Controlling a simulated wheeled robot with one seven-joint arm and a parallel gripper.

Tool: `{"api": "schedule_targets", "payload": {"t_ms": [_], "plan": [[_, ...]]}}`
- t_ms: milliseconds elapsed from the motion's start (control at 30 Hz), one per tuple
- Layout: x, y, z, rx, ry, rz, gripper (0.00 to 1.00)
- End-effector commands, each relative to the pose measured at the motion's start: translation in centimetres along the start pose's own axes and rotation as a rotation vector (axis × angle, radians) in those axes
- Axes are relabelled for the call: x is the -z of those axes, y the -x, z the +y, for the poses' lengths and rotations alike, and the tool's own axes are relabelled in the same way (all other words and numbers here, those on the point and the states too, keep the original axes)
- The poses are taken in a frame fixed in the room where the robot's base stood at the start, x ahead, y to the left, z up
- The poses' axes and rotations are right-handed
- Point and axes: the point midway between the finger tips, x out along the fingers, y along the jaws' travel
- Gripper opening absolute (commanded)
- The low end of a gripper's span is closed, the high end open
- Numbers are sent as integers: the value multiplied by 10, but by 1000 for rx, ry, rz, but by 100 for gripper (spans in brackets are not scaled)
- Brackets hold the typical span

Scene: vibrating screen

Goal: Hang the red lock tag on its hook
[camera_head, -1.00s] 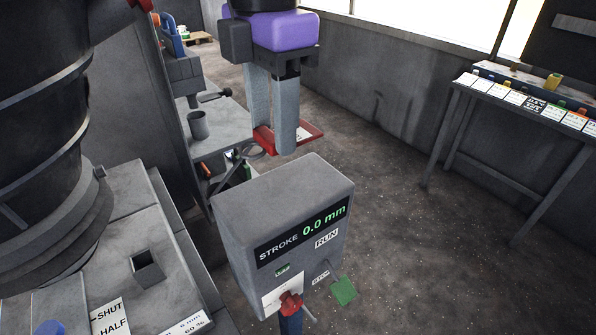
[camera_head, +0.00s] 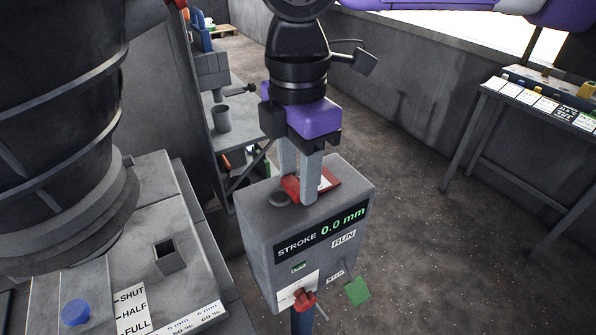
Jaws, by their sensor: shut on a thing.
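My gripper (camera_head: 300,185) points down with its two grey fingers shut on the red lock tag (camera_head: 324,182). The tag is flat, red with a white label, and is held roughly level at the fingertips. In the picture it overlaps the top of the grey control box (camera_head: 262,232); I cannot tell whether it touches. A dark grey round shape (camera_head: 280,199) shows just left of the fingers; I cannot tell whether it belongs to the tag or the box. I cannot make out the tag's hook with certainty.
A large dark cylindrical machine (camera_head: 60,130) stands at left. A table with cards (camera_head: 540,103) stands at right. Floor between is clear.

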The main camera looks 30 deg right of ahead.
Motion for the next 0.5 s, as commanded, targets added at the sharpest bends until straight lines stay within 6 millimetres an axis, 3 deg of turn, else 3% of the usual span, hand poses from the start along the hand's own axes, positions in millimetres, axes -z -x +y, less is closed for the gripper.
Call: {"api": "schedule_targets", "payload": {"t_ms": [167,200,267,500], "plan": [[0,-5,0,-1,0,0,5],[0,-3,0,0,0,0,51],[0,-3,0,0,0,0,62],[0,-3,0,0,0,0,65]]}}
